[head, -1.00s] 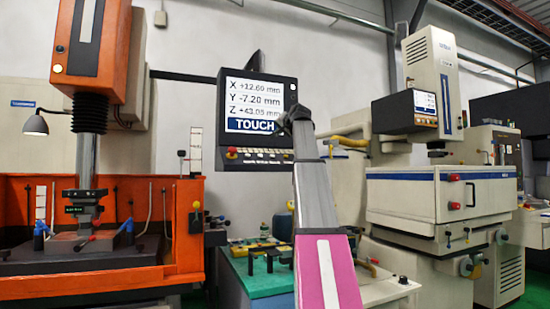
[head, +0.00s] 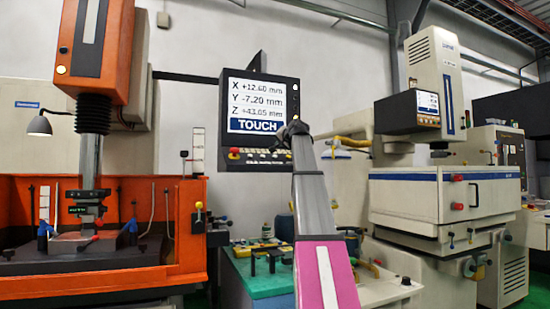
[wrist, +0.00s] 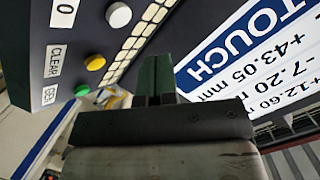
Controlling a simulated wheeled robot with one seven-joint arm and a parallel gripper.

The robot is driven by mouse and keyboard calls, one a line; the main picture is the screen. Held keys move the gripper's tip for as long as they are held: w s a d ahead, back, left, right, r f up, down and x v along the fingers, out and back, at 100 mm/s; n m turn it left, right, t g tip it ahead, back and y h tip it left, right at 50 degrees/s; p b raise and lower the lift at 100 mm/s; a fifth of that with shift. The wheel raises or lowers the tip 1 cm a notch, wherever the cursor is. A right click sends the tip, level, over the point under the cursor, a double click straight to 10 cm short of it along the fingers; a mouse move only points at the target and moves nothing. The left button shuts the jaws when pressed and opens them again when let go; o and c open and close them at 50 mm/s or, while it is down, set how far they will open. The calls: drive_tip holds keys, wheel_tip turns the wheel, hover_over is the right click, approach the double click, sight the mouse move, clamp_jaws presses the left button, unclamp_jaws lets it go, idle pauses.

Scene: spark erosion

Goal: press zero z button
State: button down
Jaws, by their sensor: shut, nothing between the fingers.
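The control pendant (head: 224,115) hangs in the middle of the head view. Its screen reads X +12.60, Y -7.20, Z +43.05 mm and TOUCH. A button row (head: 255,155) runs below the screen. My gripper (head: 293,129) is at the pendant's lower right corner and hides part of it. In the wrist view my gripper (wrist: 157,78) is shut and empty in front of the panel. A white button (wrist: 118,15), a yellow button (wrist: 96,62) and a green button (wrist: 82,90) show there. A label "0" sits near the white one. No zero Z label is readable; contact cannot be told.
An orange machine (head: 190,225) stands at the left and a cream machine (head: 440,190) at the right. A green-topped bench (head: 262,283) with small tools is below the pendant.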

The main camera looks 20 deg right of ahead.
drive_tip(key=shift+w+f, duration=0.4)
drive_tip(key=shift+f, duration=0.2)
drive_tip(key=shift+w+f, duration=0.35)
drive_tip(key=shift+f, duration=0.25)
drive_tip(key=shift+w+f, duration=0.1)
drive_tip(key=shift+f, duration=0.05)
idle(1.1)
drive_tip(key=shift+w+f, duration=0.15)
drive_tip(key=shift+f, duration=0.05)
drive_tip(key=shift+w+f, duration=0.2)
drive_tip(key=shift+f, duration=0.1)
idle(0.9)
drive_tip(key=shift+s+r, duration=0.45)
drive_tip(key=shift+r, duration=0.25)
drive_tip(key=s+r, duration=0.1)
drive_tip(key=r, duration=0.1)
drive_tip(key=s+r, duration=0.1)
drive_tip(key=r, duration=0.1)
drive_tip(key=shift+s, duration=0.35)
idle(0.4)
